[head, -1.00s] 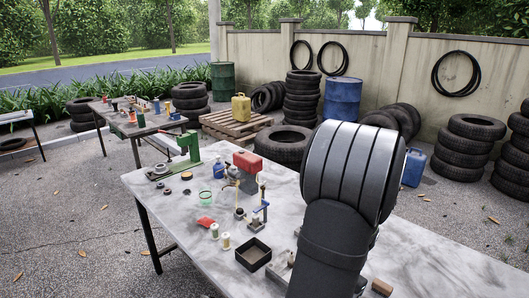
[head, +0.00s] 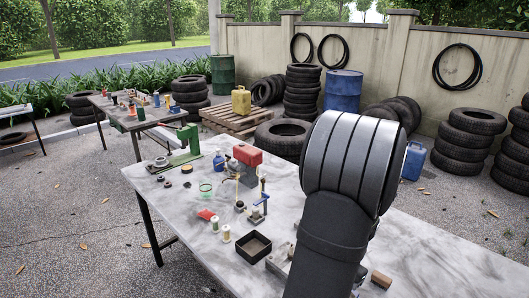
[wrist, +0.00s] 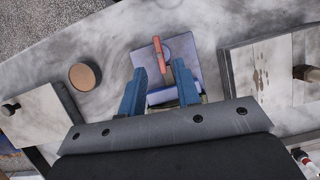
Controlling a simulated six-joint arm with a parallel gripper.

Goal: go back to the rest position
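In the wrist view my gripper (wrist: 158,92) has two blue fingers standing apart. Between and beyond the fingertips is a grey-blue square plate or block with a thin red-orange bar (wrist: 166,48). I see no finger closed on it, though its lower part is partly hidden by the gripper. In the head view my dark arm link stands over the right part of the marbled worktable (head: 200,255), and it hides the gripper.
On the table stand a red machine (head: 247,157), a green press (head: 188,140), a black open box (head: 254,247), a blue bottle (head: 219,160) and a brown block (head: 381,280). Stacked tyres (head: 470,140) and a blue drum (head: 343,92) stand behind. The table's right front is mostly bare.

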